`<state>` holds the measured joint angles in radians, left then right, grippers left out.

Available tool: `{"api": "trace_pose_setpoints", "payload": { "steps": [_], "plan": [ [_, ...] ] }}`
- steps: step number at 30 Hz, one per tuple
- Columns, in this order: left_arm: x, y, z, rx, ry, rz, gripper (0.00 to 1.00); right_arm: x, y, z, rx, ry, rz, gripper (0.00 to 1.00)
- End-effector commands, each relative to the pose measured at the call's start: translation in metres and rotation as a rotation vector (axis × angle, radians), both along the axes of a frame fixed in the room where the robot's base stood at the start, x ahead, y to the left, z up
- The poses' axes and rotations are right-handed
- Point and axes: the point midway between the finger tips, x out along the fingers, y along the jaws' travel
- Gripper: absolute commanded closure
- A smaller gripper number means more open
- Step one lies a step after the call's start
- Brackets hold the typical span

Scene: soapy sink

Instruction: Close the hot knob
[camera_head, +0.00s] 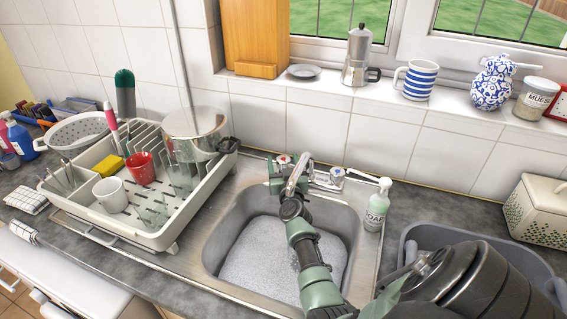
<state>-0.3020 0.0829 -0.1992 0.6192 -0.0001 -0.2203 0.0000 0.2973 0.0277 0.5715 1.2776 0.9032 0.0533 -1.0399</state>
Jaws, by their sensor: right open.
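The chrome tap (299,172) stands at the back edge of the sink. The hot knob (282,160) appears to be the one on its left side, with a small reddish mark; whether it is open or closed is too small to tell. The other knob (338,173) is on the right and looks bluish on top. My right arm reaches in from the lower right over the sink. My right gripper (291,207) is at the spout, just below and in front of the left knob. It is open, and its fingers are hard to make out against the tap. My left gripper is not in view.
The sink (225,240) holds foamy water. A dish rack (160,236) with cups and a pot fills the left counter. A grey basin (415,232) is at the right. Items line the windowsill (330,90).

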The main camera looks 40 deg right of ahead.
Motion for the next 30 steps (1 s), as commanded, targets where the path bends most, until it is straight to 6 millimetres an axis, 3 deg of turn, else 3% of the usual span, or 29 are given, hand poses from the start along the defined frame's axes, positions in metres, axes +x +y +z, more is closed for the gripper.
{"api": "trace_pose_setpoints", "payload": {
  "steps": [7,12,14,23,30],
  "plan": [
    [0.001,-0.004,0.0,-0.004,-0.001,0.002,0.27,0.001,0.0,0.0,0.0,0.0,0.0,0.38],
    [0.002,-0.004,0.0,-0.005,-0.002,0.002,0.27,0.0,0.0,0.0,0.0,0.0,0.0,0.85],
    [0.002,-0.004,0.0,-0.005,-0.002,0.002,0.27,0.0,0.0,0.0,0.001,-0.001,0.0,0.98],
    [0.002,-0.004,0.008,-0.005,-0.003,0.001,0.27,0.001,0.001,0.002,0.005,-0.001,-0.043,0.97],
    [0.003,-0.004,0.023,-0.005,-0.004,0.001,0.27,0.002,0.002,0.003,0.008,-0.001,-0.185,0.97]
  ]
}}
